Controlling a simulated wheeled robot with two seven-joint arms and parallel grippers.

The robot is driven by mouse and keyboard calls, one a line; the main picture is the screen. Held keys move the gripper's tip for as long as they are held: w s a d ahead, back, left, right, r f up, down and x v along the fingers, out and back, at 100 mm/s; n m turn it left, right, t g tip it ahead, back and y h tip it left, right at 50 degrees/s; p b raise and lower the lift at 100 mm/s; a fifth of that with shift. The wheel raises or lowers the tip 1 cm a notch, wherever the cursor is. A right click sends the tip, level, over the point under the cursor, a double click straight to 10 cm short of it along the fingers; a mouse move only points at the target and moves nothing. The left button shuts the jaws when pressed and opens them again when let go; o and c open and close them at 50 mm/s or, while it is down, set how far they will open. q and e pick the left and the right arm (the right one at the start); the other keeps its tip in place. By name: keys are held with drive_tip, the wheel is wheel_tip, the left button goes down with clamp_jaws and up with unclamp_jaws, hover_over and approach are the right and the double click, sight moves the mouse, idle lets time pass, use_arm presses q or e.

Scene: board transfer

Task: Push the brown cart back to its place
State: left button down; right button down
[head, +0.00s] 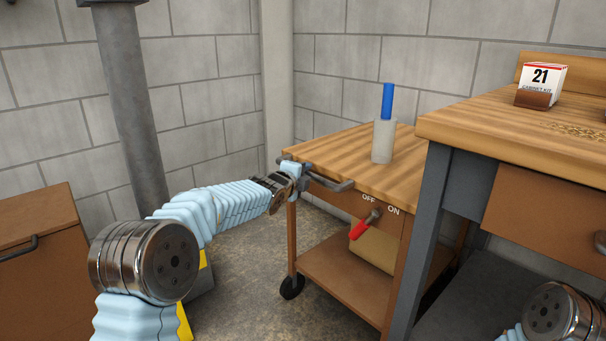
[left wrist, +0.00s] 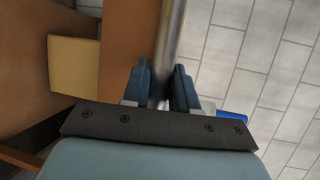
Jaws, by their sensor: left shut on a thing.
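The brown cart (head: 350,155) stands in the middle of the head view, with a wooden top, a lower shelf (head: 345,275) and a black caster (head: 291,286). A metal handle bar (head: 333,185) runs along its near edge. My left gripper (head: 299,173) is shut on this handle, near its left end. In the left wrist view the bar (left wrist: 170,40) passes between the two blue fingers (left wrist: 162,88). A grey cylinder with a blue upper part (head: 383,140) stands upright on the cart top. My right gripper is out of view; only part of the right arm shows at lower right.
A wooden workbench (head: 470,120) with a calendar block (head: 541,85) stands close at the cart's right. A red-handled OFF/ON switch (head: 365,224) is on the cart's front. A brown cabinet (head: 40,265) and a grey pipe (head: 128,100) are at left. Bare floor lies between cabinet and cart.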

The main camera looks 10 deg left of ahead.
use_arm(q)
drive_tip(key=shift+d+r, duration=0.1)
drive_tip(key=shift+r, duration=0.1)
drive_tip(key=c, duration=1.3)
unclamp_jaws()
drive_tip(key=o, duration=0.3)
drive_tip(key=shift+w+d+f, duration=0.1)
drive_tip(key=shift+w+f, duration=0.05)
drive_tip(key=b+v, duration=0.2)
drive_tip(key=v, duration=1.1)
drive_tip(key=shift+s+f, duration=0.1)
drive_tip(key=shift+s, duration=0.3)
